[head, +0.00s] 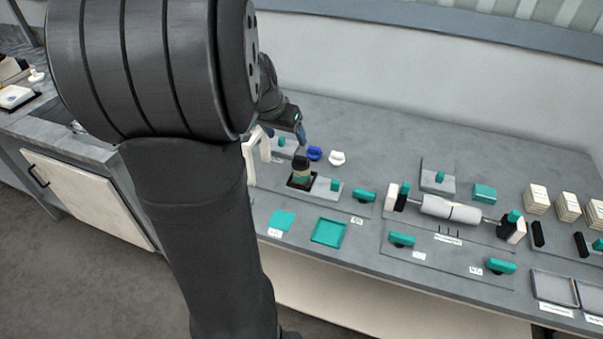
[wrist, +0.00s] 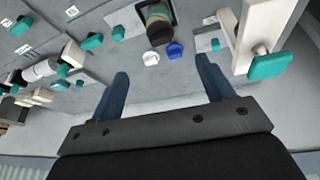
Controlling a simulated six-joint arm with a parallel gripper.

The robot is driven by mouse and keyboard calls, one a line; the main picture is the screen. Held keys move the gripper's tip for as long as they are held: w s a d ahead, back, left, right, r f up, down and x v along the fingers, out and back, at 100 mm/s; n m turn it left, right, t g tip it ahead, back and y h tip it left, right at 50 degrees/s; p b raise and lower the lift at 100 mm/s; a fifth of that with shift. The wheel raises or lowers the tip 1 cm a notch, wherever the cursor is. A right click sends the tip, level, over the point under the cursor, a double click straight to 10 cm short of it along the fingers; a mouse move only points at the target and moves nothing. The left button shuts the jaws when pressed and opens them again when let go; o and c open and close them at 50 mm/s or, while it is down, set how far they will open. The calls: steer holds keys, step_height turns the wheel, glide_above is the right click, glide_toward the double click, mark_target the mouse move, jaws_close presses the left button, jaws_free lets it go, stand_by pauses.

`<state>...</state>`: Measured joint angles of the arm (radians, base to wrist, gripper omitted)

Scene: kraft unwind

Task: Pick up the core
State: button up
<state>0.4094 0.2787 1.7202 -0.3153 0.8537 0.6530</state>
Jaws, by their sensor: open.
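Which thing is the core is not certain from the pictures. A pale roll (head: 450,208) lies sideways on a shaft between two end stands; it also shows in the wrist view (wrist: 42,70). A short dark-topped cylinder with a tan and green body (head: 301,172) stands in a black square holder; it shows in the wrist view too (wrist: 158,20). My gripper (wrist: 163,82) is open, with nothing between its two blue fingers. In the head view my gripper (head: 300,135) is over the back of the bench, behind the cylinder, partly hidden by my arm.
A blue cap (head: 314,153) and a white cap (head: 337,158) lie behind the cylinder, close to the gripper. A white frame (head: 254,150) with a teal knob stands beside them. Teal clamps, trays and pale block stacks (head: 568,206) fill the right. The back of the bench (head: 385,140) is clear.

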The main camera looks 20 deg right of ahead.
steer(key=m, duration=0.2)
glide_toward(299, 163)
steer(key=x, duration=0.7)
steer(key=shift+w+d+f, duration=0.1)
steer(key=shift+w+d, duration=0.05)
steer(key=shift+d, duration=0.05)
steer(key=shift+x, duration=2.65)
steer(key=shift+a, duration=0.1)
jaws_close()
